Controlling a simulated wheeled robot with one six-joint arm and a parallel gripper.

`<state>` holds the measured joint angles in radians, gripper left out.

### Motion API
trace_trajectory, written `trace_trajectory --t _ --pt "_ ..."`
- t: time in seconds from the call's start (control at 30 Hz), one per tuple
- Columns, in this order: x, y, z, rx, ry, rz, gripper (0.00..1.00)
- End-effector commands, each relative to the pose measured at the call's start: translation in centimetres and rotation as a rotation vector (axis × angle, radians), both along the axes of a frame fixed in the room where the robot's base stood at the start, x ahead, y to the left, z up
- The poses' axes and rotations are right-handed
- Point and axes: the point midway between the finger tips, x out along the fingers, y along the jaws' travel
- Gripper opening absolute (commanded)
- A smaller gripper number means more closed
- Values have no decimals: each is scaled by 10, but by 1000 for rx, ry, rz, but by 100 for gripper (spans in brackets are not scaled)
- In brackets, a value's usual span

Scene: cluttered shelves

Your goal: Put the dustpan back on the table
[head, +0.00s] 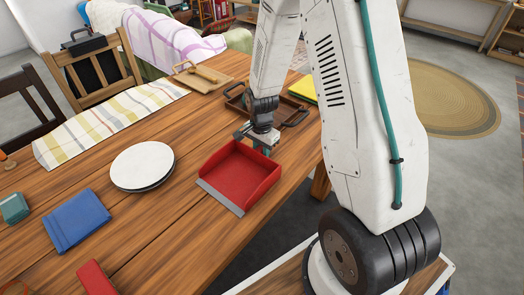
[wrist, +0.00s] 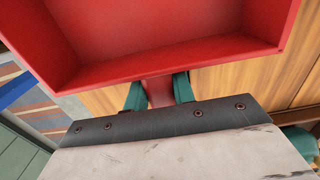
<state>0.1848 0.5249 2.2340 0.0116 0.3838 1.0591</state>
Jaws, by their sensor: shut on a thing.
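A red dustpan (head: 238,174) with a grey front lip is at the right part of the wooden table (head: 150,215). In the head view it appears at or just above the tabletop; I cannot tell whether it touches. My gripper (head: 262,142) is at its back edge, pointing down. In the wrist view the red pan (wrist: 170,30) fills the top. The teal fingers of my gripper (wrist: 160,92) are shut on its red handle (wrist: 159,91), one on each side. Part of the handle is hidden by the gripper.
White plates (head: 142,165) stand left of the dustpan. A blue book (head: 76,219) and a red object (head: 95,278) lie further left. A brown tray (head: 290,108), a yellow item (head: 304,89) and a wooden board (head: 201,78) lie behind. Bare tabletop shows between the plates and dustpan.

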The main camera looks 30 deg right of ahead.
Motion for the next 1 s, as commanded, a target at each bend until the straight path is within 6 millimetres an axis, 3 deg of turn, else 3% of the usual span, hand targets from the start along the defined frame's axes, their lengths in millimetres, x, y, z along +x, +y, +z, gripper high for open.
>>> trace_trajectory --t 0.03,0.1,0.47,1.0 --pt "0 0 -1 0 0 -1 31" --pt "0 -1 -1 0 0 -1 47" --pt "0 -1 5 0 -2 -2 47" --pt "0 -2 105 0 -2 -2 47"
